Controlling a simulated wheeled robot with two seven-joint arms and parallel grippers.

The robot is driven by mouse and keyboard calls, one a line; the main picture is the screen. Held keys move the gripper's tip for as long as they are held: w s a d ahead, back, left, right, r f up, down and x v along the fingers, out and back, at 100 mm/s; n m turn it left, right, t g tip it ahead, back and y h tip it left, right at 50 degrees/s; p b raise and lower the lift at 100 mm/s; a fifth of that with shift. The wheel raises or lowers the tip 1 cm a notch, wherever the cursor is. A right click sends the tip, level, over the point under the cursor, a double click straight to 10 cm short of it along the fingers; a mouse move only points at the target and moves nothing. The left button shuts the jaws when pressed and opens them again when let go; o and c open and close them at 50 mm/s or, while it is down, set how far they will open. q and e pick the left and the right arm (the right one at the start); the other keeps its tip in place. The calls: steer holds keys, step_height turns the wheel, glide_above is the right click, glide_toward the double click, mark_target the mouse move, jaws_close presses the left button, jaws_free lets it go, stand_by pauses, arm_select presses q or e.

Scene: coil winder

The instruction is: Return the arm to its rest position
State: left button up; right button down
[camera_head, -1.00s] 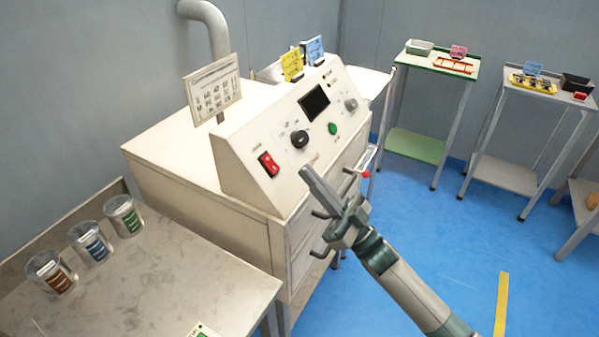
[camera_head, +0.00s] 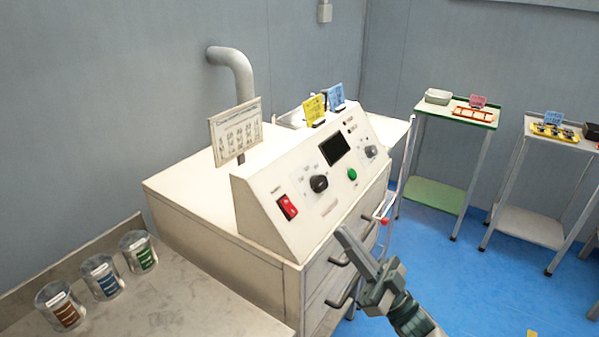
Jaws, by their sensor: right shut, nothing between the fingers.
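My right gripper (camera_head: 342,234) is shut and empty. It is in front of the coil winder cabinet, near the drawer handles, and my right arm comes up from the bottom edge. The coil winder (camera_head: 300,195) has a sloped cream panel with a red switch (camera_head: 287,207), a black knob (camera_head: 319,184), a green button (camera_head: 352,174) and a dark screen (camera_head: 335,149). In the picture the fingertips overlap the cabinet front; I cannot tell whether they touch it. My left gripper is not in view.
A grey table (camera_head: 185,300) at the lower left holds three cans with brown (camera_head: 60,306), blue (camera_head: 102,277) and green (camera_head: 138,251) labels. A green-edged cart (camera_head: 455,112) and a grey cart (camera_head: 560,140) stand at the right. Blue floor (camera_head: 470,285) is open between.

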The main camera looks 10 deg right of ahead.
steer(key=s+f+m+g+h, duration=0.2)
steer(key=f+m+h, duration=0.2)
steer(key=f+h, duration=0.55)
steer(key=s+f+m+g+h, duration=0.35)
steer(key=f+h, duration=0.35)
steer(key=f, duration=0.5)
steer(key=s+d+f+g+h, duration=0.1)
steer(key=s+f+g, duration=0.4)
steer(key=s, duration=0.7)
steer(key=s+d+f+g+h, duration=0.15)
steer(key=s+f+g, duration=0.35)
steer(key=s, duration=0.6)
steer(key=w+a+f+t+y, duration=0.1)
steer(key=w+a+f, duration=0.1)
steer(key=f, duration=0.9)
steer(key=w+a+f+t, duration=0.1)
steer(key=w+f, duration=0.2)
steer(key=f, duration=0.8)
steer(key=s+a+f, duration=0.1)
steer(key=s+f, duration=0.2)
steer(key=f, duration=0.4)
steer(key=s+f+n+t+y, duration=0.1)
steer(key=s+f, duration=0.1)
steer(key=f, duration=0.6)
steer(key=shift+s+a+f, duration=0.15)
steer(key=shift+s+a, duration=0.2)
steer(key=shift+s, duration=0.05)
